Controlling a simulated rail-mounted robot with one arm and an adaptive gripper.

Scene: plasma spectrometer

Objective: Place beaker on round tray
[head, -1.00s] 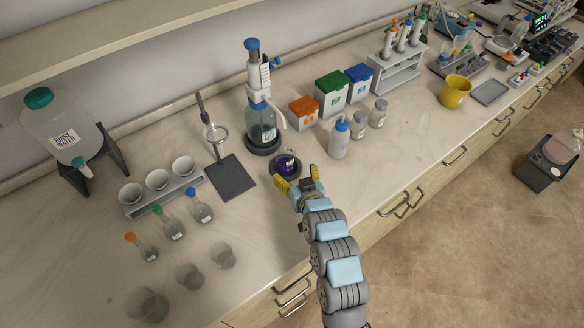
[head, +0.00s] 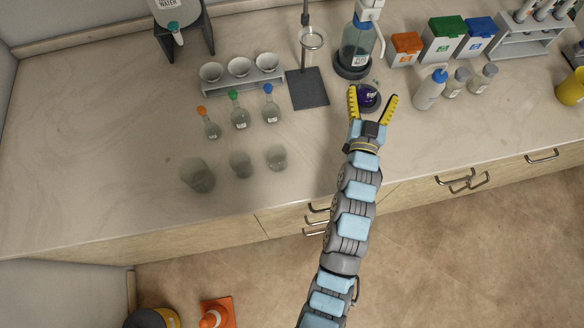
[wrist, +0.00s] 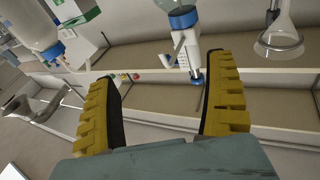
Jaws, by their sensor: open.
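I cannot tell how far above the tray the fingers are.
The dispenser bottle (head: 355,45) stands close behind. The ring stand (head: 309,88) is left, the white wash bottle (head: 430,89) right. Glass beakers (head: 240,163) and stoppered flasks (head: 239,115) are farther left. The bench between gripper and beakers is free.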

